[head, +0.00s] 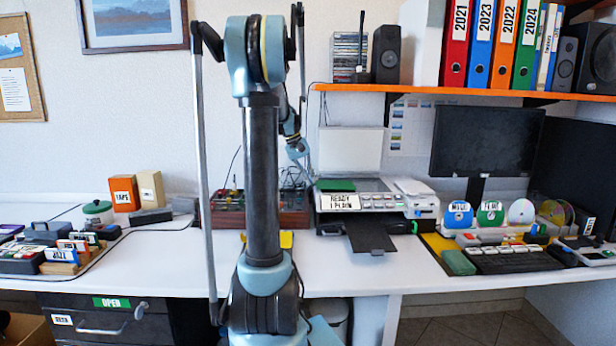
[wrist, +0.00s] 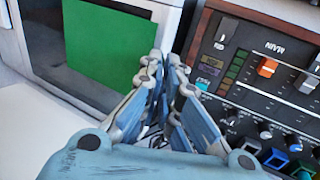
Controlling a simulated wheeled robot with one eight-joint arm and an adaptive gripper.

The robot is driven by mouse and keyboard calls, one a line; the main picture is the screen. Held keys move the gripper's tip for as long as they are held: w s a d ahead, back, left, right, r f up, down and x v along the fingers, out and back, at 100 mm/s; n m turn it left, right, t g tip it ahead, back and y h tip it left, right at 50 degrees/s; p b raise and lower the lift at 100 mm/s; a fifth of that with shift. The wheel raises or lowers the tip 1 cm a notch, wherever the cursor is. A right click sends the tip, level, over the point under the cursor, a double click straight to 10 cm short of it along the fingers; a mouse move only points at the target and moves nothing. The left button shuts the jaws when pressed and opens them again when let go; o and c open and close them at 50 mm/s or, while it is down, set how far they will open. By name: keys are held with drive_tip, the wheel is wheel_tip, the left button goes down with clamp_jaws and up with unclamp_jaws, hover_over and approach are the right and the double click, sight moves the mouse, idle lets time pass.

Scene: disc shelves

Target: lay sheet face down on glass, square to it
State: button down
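The scanner glass (head: 358,162) is a dark grey pane in the top of the printer, under a raised white lid (head: 352,140). A plain green sheet (head: 336,185) lies at its front left corner. In the wrist view the sheet (wrist: 105,40) covers part of the glass (wrist: 45,35), its edges running roughly along the frame. I cannot tell which side is its face. My gripper (wrist: 166,75) points down beside the sheet, above the printer's edge, its fingers together with nothing seen between them. In the head view my gripper (head: 303,160) is small and partly hidden by my arm.
A mixer (wrist: 265,80) with knobs and sliders stands close to the right in the wrist view; in the head view the mixer (head: 285,205) is left of the printer. A black tray (head: 370,236) juts from the printer's front. An orange shelf (head: 450,94) hangs above.

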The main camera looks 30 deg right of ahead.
drive_tip(key=shift+f, duration=0.35)
idle(0.5)
drive_tip(key=c, duration=1.7)
unclamp_jaws()
drive_tip(key=shift+r, duration=0.1)
